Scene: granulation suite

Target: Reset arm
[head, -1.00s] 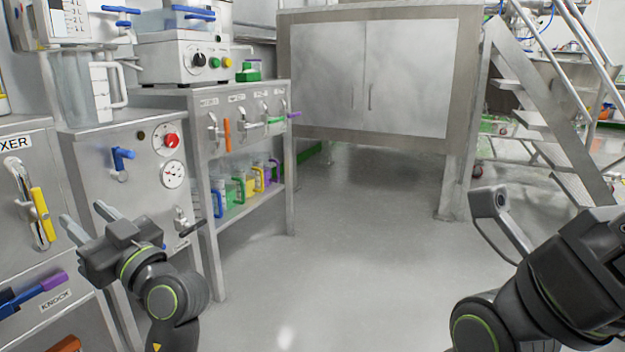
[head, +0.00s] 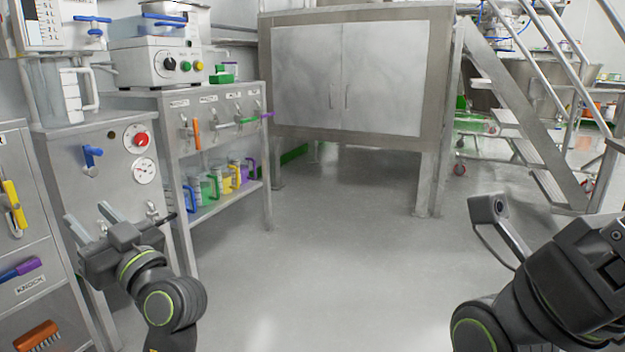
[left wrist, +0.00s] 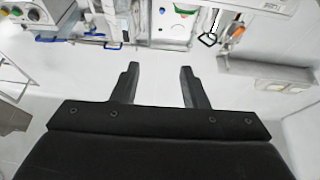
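My left gripper (head: 92,220) is at the lower left of the head view, in front of the steel cabinet with the gauge. Its two fingers are spread apart with nothing between them. It also shows open and empty in the left wrist view (left wrist: 158,88). My right arm (head: 545,285) is at the lower right of the head view. Its fingertips cannot be made out there.
A steel bench with a gauge (head: 145,170) and a shelf unit (head: 225,200) holding several coloured-handled jugs stand at the left. A large steel cabinet (head: 350,80) is at the back. Metal stairs (head: 535,130) rise at the right. The middle floor (head: 320,260) is clear.

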